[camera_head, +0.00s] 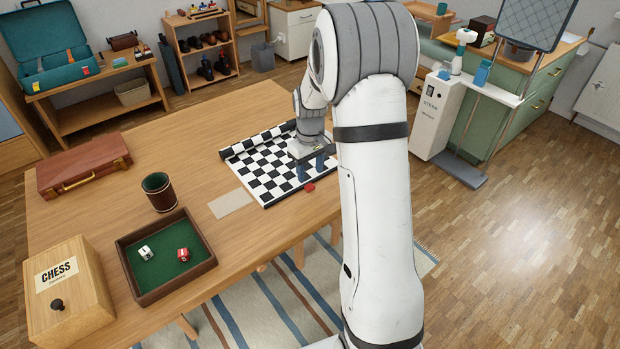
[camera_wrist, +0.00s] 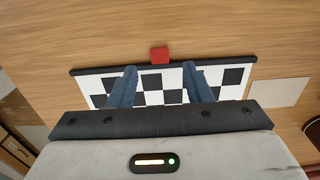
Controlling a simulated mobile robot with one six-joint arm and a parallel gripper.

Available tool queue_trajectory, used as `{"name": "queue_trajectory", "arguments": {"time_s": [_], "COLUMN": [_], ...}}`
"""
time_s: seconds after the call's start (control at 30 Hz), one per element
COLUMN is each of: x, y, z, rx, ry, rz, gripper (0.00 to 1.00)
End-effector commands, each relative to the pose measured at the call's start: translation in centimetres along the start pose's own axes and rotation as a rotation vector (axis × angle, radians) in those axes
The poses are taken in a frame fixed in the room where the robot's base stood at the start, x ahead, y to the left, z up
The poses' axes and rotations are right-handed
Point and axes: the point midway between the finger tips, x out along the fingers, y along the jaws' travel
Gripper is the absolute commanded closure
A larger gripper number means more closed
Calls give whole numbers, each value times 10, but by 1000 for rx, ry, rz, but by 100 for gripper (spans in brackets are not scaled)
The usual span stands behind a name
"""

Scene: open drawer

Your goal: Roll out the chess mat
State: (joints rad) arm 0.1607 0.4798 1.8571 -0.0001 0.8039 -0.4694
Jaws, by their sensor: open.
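The chess mat (camera_head: 272,183) lies on the wooden table, its black and white squares mostly spread flat. Its far edge (camera_head: 258,139) still shows as a roll. In the wrist view the mat (camera_wrist: 152,97) shows a dark straight edge bar with a red tab (camera_wrist: 159,55) at its middle. The red tab also shows in the head view (camera_head: 309,187) at the near edge. My gripper (camera_head: 312,172) is over the near part of the mat. In the wrist view its two blue fingers (camera_wrist: 160,72) are apart, with the tab just beyond their tips. Nothing is between them.
A beige card (camera_head: 230,204) lies left of the mat. A dark cup (camera_head: 158,192), a green-lined dice tray (camera_head: 124,257) with two dice, a chess box (camera_head: 50,308) and a brown case (camera_head: 84,170) occupy the table's left side. Bare table lies beyond the mat.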

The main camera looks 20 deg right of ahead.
Motion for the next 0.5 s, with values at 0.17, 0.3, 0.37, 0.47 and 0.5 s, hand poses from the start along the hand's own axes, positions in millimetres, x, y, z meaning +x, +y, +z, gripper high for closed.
{"name": "queue_trajectory", "arguments": {"time_s": [0.17, 0.3, 0.37, 0.47, 0.5], "x": [-24, -30, -30, -30, -30], "y": [0, -1, -1, -1, -1], "z": [0, 0, 0, 0, 0], "rx": [0, -1, -1, -1, -1], "ry": [1, -1, -1, -1, -1], "rz": [1, 0, 0, 0, 0], "gripper": [55, 55, 55, 55, 55]}}
